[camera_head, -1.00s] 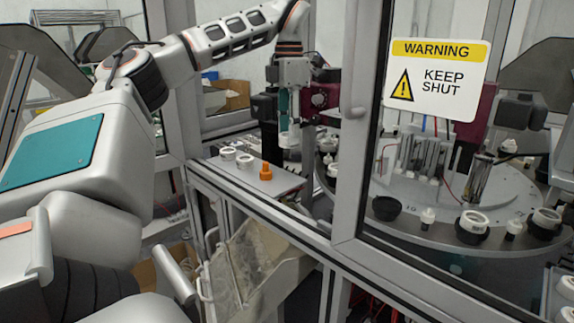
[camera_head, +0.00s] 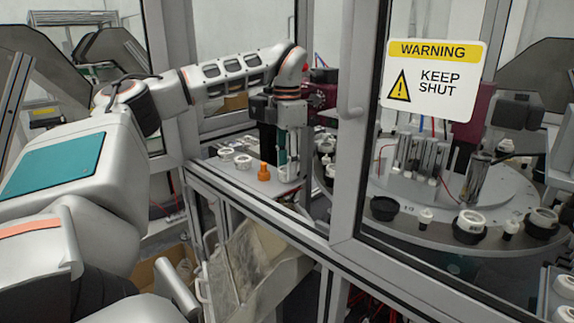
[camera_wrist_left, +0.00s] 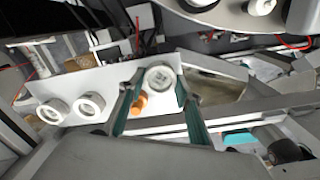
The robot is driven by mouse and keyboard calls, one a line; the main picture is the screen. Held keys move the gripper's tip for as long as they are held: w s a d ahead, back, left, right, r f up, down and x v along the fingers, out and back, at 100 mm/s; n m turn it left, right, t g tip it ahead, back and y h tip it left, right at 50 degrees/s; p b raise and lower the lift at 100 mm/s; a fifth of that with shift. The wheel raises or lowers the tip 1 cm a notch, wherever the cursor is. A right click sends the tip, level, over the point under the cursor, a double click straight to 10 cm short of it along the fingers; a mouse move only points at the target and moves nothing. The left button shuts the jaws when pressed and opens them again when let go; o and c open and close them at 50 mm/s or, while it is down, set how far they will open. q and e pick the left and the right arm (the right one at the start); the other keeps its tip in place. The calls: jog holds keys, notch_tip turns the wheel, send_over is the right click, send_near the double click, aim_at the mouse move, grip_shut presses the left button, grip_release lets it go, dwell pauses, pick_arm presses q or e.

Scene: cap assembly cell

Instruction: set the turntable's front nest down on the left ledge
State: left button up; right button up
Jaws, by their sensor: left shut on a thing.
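My left gripper (camera_head: 288,172) is over the right end of the left ledge (camera_head: 281,187), to the right of an orange part (camera_head: 264,172). In the left wrist view, my left gripper (camera_wrist_left: 157,105) has its teal fingers on both sides of a white round piece (camera_wrist_left: 160,79), the nest, and is shut on it. The orange part (camera_wrist_left: 139,103) shows beside the nest there. The head view mostly hides the nest behind the fingers, so I cannot tell whether it touches the ledge. The turntable (camera_head: 405,229) is behind the glass at right. My right gripper is not in view.
Two white ring parts (camera_head: 226,153) stand at the ledge's left end; they also show in the left wrist view (camera_wrist_left: 53,110). A frame post (camera_head: 350,130) and a door with a warning sign (camera_head: 435,80) stand right of my arm. A bin (camera_head: 250,265) hangs below.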

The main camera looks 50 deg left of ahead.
pick_arm(q)
jog(key=shift+f, duration=0.15)
jog(key=o, duration=1.1)
notch_tip(320, 180, up, 12)
jog(key=shift+r, duration=0.15)
